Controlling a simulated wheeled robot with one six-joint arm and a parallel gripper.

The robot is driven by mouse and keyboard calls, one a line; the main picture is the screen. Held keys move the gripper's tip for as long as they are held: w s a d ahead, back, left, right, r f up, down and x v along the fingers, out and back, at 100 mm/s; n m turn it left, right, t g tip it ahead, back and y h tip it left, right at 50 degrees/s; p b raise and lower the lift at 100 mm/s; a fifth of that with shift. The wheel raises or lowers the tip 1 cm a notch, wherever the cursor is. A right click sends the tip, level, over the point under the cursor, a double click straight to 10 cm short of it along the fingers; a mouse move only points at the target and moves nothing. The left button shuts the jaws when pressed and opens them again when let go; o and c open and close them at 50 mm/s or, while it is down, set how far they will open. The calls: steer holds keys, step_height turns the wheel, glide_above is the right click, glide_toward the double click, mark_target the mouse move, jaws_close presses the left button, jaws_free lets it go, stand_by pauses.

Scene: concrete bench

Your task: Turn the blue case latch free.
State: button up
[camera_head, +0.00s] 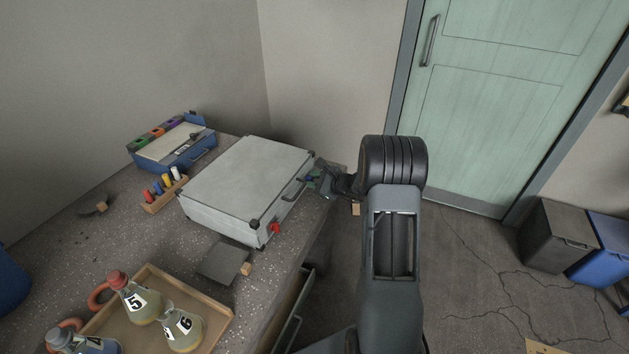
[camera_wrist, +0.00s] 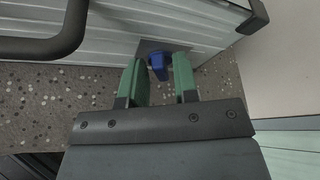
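The silver-grey case (camera_head: 245,180) lies closed on the bench, with a dark handle on its front side. The blue latch (camera_wrist: 157,66) sits on a small grey plate on the case's side, near a dark corner cap, in the wrist view. My gripper (camera_wrist: 157,72) is open, its two green fingers pointing at the case with the blue latch between their tips. A gap shows on both sides, and I cannot tell whether either finger touches it. In the head view my gripper (camera_head: 314,181) is at the case's far right end. A red latch (camera_head: 276,228) shows near the case's front corner.
The dark case handle (camera_wrist: 45,45) is close on the left in the wrist view. A wooden tray (camera_head: 222,311) holds several numbered flasks. A rack (camera_head: 158,204) with coloured pegs and a blue box (camera_head: 184,160) stand behind the case. Bench surface lies below.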

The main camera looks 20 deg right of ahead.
jaws_close()
steer(key=shift+r+p, duration=0.15)
steer(key=shift+p, duration=0.25)
steer(key=shift+d+r+m+g+y+p, duration=0.1)
steer(key=shift+m+g+y+p, duration=0.2)
steer(key=shift+m+p, duration=0.35)
steer(key=shift+w+d+m+g+y+p, duration=0.1)
steer(key=shift+m+g+y+p, duration=0.25)
steer(key=shift+m+p, duration=0.4)
steer(key=shift+w+d+m+g+y+p, duration=0.1)
steer(key=shift+m+g+y+p, duration=0.35)
steer(key=shift+p, duration=0.4)
steer(key=shift+o, duration=1.2)
jaws_free()
